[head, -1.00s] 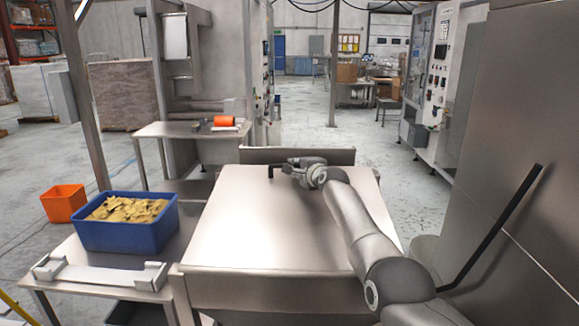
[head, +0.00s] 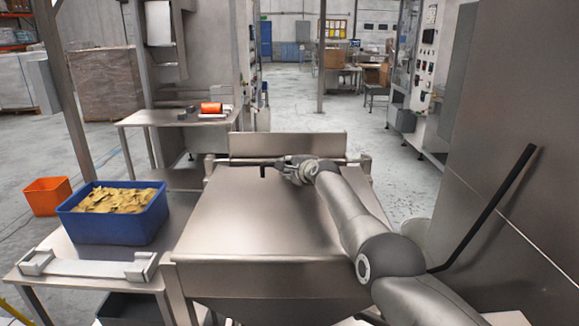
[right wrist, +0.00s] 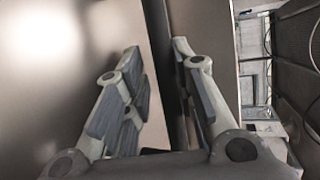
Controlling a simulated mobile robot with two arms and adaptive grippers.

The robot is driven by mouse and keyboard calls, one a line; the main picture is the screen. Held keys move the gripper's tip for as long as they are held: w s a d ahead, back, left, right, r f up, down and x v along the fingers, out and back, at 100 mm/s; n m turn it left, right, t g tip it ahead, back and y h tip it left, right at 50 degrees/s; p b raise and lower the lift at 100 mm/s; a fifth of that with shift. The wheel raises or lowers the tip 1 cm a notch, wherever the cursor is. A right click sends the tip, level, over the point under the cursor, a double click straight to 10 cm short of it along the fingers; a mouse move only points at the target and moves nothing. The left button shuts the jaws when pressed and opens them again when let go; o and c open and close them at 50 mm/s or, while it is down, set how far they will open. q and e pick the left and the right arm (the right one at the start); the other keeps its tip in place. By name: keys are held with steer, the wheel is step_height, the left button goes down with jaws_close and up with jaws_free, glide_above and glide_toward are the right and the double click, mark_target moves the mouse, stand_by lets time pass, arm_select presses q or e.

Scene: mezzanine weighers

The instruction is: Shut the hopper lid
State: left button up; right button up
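The hopper lid (head: 255,215) is a broad grey steel panel over the hopper (head: 265,278) in the middle of the head view. It lies low, close to level with the far rim; I cannot tell if it is fully seated. My right arm reaches over it from the right. My right gripper (head: 266,164) is at the lid's far edge. In the right wrist view its two fingers (right wrist: 158,85) stand apart, with the lid's shiny surface (right wrist: 60,60) at left and a dark strip behind them. I see nothing gripped. My left gripper is out of view.
An upright steel panel (head: 288,147) stands behind the lid. At left, a blue crate (head: 110,226) of yellowish pieces and a bracket-ended tray (head: 88,268) sit on a side table. An orange bin (head: 47,196) is on the floor. A tall steel wall (head: 500,200) rises at right.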

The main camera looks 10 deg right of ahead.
step_height(320, 180, up, 11)
steer(key=shift+f, duration=0.2)
stand_by(0.3)
